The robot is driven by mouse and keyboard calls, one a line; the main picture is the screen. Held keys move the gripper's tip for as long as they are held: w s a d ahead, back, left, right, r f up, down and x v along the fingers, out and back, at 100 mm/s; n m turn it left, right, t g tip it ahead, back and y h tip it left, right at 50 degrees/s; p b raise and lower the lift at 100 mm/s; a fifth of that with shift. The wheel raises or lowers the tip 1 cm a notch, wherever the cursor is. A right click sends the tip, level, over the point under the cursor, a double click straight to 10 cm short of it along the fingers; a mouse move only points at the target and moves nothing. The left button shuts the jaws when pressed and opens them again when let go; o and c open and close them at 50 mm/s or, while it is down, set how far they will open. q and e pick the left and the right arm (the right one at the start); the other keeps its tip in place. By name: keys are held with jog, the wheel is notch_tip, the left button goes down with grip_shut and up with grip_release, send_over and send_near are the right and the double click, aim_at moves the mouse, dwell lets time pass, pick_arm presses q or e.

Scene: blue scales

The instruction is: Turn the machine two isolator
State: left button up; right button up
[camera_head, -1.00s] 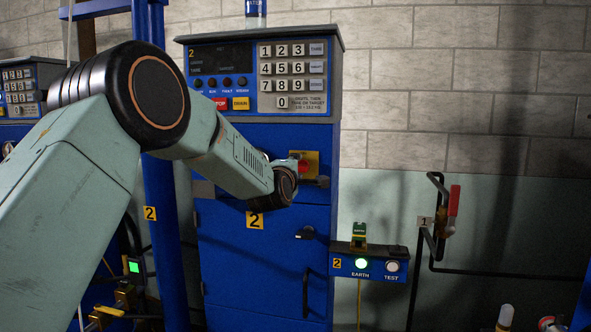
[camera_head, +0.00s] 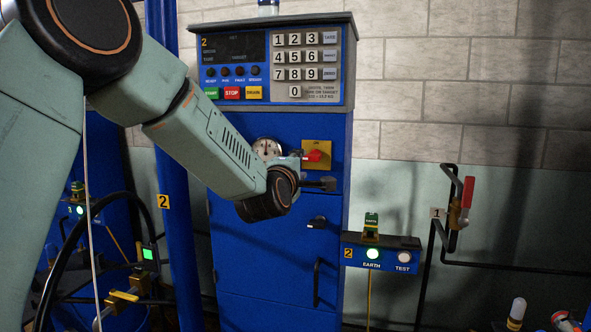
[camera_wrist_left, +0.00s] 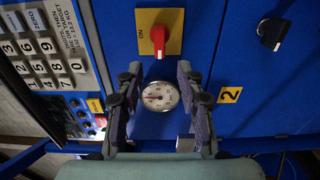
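The machine two isolator is a red handle (camera_head: 314,156) on a yellow plate (camera_head: 324,147) on the blue cabinet front. The handle lies about level, its free end to the left; the lettering ON is above it. In the left wrist view the red handle (camera_wrist_left: 158,38) is just beyond the fingertips, its free end towards my gripper. My left gripper (camera_head: 312,171) is in front of the cabinet beside the handle. In the wrist view its fingers (camera_wrist_left: 158,78) are spread, with nothing between them. Contact with the handle does not show. My right gripper is not in view.
A round gauge (camera_head: 266,148) is beside the isolator, partly behind my left arm. The keypad panel (camera_head: 305,63) is above. A black latch (camera_head: 317,222) and a door handle (camera_head: 316,282) are below. The EARTH and TEST box (camera_head: 381,254) juts out at right.

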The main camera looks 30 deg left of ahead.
pick_arm(q)
jog(key=shift+v, duration=1.45)
jog(key=s+d+f+m+g+h, duration=0.1)
jog(key=s+d+f+m+g, duration=0.3)
jog(key=f, duration=0.6)
jog(key=s+d+f+m+g+h, duration=0.1)
jog(key=s+d+f+m+h, duration=0.1)
jog(key=s+f+m, duration=0.65)
jog(key=s+d+f+m+g+h, duration=0.1)
jog(key=d+f+m+g, duration=0.25)
jog(key=f, duration=0.95)
jog(key=s+d+f+m+g, duration=0.1)
jog(key=s+f+g, duration=0.2)
jog(key=s+f, duration=0.3)
jog(key=s+f+m+g, duration=0.2)
jog(key=s+f, duration=0.4)
jog(key=s, duration=0.9)
jog(key=s+d+f+m+g, duration=0.1)
jog(key=s+f+g, duration=0.3)
jog(key=s, duration=0.6)
notch_tip(320, 180, down, 3)
jog(key=shift+s+d+r+m+h, duration=0.15)
jog(key=shift+s+d+m+h, duration=0.15)
jog(key=shift+s, duration=0.1)
